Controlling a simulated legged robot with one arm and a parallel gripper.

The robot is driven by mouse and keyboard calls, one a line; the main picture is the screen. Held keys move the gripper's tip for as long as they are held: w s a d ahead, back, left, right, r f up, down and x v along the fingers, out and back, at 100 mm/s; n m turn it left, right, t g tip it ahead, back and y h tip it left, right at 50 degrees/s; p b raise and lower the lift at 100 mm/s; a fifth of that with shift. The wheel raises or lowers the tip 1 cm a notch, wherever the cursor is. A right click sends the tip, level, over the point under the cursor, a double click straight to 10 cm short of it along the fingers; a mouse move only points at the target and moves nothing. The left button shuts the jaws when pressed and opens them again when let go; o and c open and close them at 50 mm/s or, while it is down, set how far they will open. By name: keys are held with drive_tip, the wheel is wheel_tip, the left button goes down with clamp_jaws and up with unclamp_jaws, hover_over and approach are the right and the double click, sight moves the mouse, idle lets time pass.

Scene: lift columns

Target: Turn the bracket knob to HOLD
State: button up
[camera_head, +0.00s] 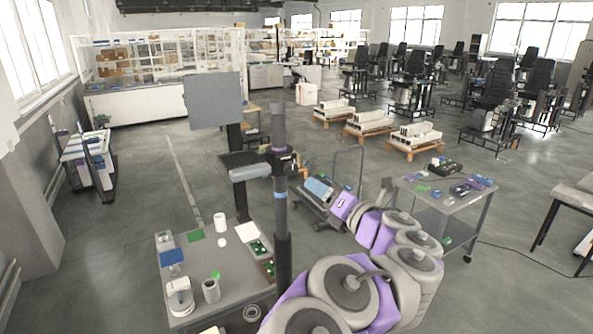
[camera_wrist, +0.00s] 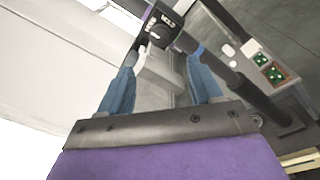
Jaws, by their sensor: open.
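The dark lift column (camera_head: 283,235) stands at the grey bench. Its black bracket (camera_head: 279,160) sits above a blue band, with a pale grey arm (camera_head: 250,172) reaching left. In the wrist view, the bracket (camera_wrist: 168,14) is at the top centre. A round black part on it (camera_wrist: 159,36) looks like the knob; its markings are too small to read. My gripper (camera_wrist: 160,75) is open, with its two blue fingers apart and nothing clearly held. In the head view, my gripper (camera_head: 316,188) is right of the column and below the bracket, apparently clear of both.
The grey bench (camera_head: 200,262) holds white cups, a green card and small trays. A grey panel (camera_head: 213,100) stands behind the column. A cart (camera_head: 430,203) with loose parts is at the right. Open floor (camera_head: 140,215) lies left of the bench.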

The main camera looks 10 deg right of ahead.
approach(293, 171)
drive_tip(key=w+a, duration=0.2)
drive_tip(key=a, duration=0.1)
drive_tip(key=w, duration=0.1)
drive_tip(key=w+p, duration=0.1)
drive_tip(key=w, duration=0.1)
drive_tip(key=w+d, duration=0.1)
drive_tip(key=w, duration=0.1)
drive_tip(key=shift+p, duration=0.35)
drive_tip(key=shift+w+a+r, duration=0.2)
drive_tip(key=shift+w+a, duration=0.05)
drive_tip(key=shift+a, duration=0.05)
drive_tip(key=shift+w+a+f, duration=0.35)
drive_tip(key=shift+w+a, duration=0.45)
drive_tip(key=shift+a, duration=0.05)
drive_tip(key=shift+s+a+r, duration=0.15)
drive_tip(key=shift+s+a, duration=0.1)
drive_tip(key=shift+a, duration=0.25)
drive_tip(key=shift+c, duration=0.2)
drive_tip(key=shift+w+d, duration=0.1)
drive_tip(key=shift+d, duration=0.7)
drive_tip(key=c, duration=0.4)
drive_tip(key=shift+c, duration=1.1)
drive_tip(key=c, duration=0.4)
drive_tip(key=shift+a, duration=0.1)
